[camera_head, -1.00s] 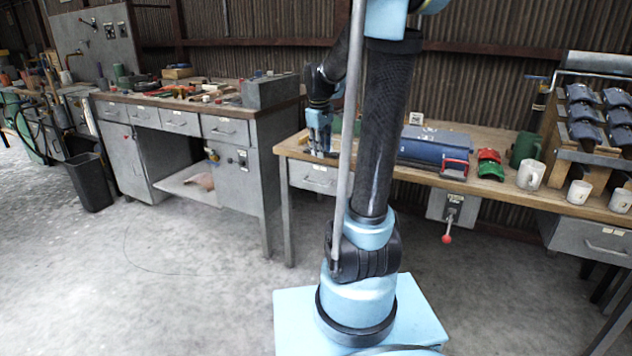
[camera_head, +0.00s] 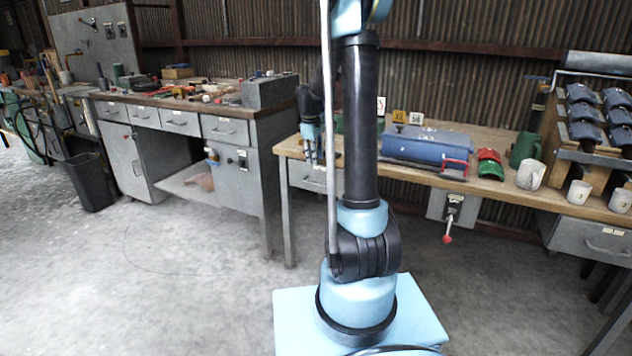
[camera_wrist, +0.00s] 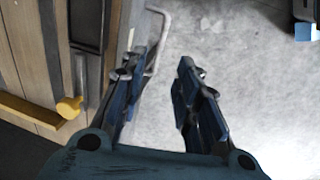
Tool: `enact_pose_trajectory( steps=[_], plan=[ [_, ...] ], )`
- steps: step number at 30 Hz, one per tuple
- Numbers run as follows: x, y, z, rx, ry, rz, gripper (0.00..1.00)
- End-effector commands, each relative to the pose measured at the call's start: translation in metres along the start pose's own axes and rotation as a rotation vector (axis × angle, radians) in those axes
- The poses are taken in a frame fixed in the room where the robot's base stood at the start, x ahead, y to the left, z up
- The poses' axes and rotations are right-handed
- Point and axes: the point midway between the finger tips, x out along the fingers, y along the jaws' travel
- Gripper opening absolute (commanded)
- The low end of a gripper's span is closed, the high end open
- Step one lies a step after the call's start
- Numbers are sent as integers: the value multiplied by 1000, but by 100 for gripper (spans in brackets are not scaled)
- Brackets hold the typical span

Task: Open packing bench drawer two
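The wooden-topped bench on the right (camera_head: 480,190) has a grey drawer at its left end (camera_head: 300,176) and another grey drawer at its right end (camera_head: 592,240). My gripper (camera_head: 311,158) is at the front edge of this bench, by the left drawer, partly hidden by my arm. In the wrist view my gripper (camera_wrist: 160,70) is open, with two dark blue fingers apart. A thin metal drawer handle (camera_wrist: 157,38) shows just beyond and beside the left fingertip, on a grey front. I cannot tell whether they touch. No drawer stands visibly open.
On the right bench are a blue case (camera_head: 425,148), red and green parts (camera_head: 490,165), mugs (camera_head: 530,174) and a rack (camera_head: 590,115). Another bench with several drawers (camera_head: 180,122) stands left. A switch box with a red knob (camera_head: 449,215) hangs under the right bench. The floor between is clear.

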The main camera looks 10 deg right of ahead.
Motion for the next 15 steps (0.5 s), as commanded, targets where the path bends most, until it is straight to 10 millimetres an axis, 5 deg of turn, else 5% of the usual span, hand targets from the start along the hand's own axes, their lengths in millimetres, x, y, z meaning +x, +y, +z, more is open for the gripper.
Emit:
enact_pose_trajectory(
  steps=[15],
  plan=[
    [83,0,0,1,0,0,30]
  ],
)
